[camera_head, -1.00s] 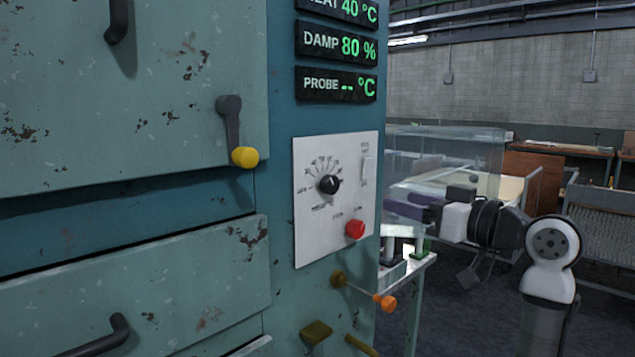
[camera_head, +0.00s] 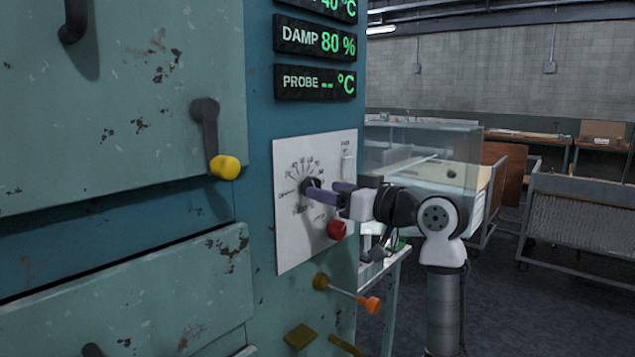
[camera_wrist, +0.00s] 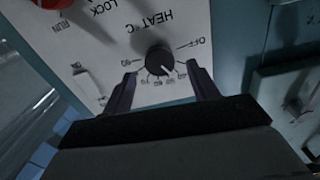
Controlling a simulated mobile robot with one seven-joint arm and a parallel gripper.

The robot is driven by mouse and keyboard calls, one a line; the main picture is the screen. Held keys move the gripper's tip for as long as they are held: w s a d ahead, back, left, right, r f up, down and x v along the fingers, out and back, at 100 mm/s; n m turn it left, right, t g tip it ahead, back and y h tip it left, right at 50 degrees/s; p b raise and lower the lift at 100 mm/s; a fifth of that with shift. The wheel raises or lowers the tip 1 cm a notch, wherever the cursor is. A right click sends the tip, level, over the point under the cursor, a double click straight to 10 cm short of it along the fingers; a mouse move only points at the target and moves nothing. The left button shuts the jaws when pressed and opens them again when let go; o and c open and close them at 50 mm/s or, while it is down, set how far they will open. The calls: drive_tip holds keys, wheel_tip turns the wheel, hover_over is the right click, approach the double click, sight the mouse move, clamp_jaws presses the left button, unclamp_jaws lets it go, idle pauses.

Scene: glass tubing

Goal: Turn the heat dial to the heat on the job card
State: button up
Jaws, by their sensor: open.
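The heat dial is a black round knob (camera_head: 308,186) on a white control panel (camera_head: 288,247) with a ring of printed marks. In the wrist view the knob (camera_wrist: 160,58) sits between the two purple fingers, with "HEAT C" and "OFF" printed upside down near it. My gripper (camera_head: 325,190) is open at the panel, and its fingers partly cover the knob in the head view. In the wrist view my gripper (camera_wrist: 162,70) has one finger on each side of the knob, with gaps. The pointer's exact setting is too small to read. No job card can be made out.
A red knob (camera_head: 337,230) sits just below the dial, and a pale switch (camera_head: 348,168) is above right. An orange-tipped lever (camera_head: 369,305) sticks out below. The damp display (camera_head: 315,40) reads 80 %; the heat display above is cut off. A glass-sided case (camera_head: 425,155) stands behind my arm.

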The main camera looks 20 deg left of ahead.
sight(318, 187)
drive_tip(key=shift+x, duration=1.9)
drive_tip(key=c, duration=1)
drive_tip(key=shift+p, duration=0.35)
drive_tip(key=shift+r+m, duration=0.1)
drive_tip(key=shift+m, duration=0.3)
drive_tip(key=m+p, duration=0.3)
drive_tip(key=shift+m, duration=0.4)
drive_tip(key=m+p, duration=0.3)
drive_tip(key=m, duration=0.1)
drive_tip(key=shift+w+d+m+p, duration=0.1)
drive_tip(key=shift+m+p, duration=0.25)
drive_tip(key=shift+m, duration=0.35)
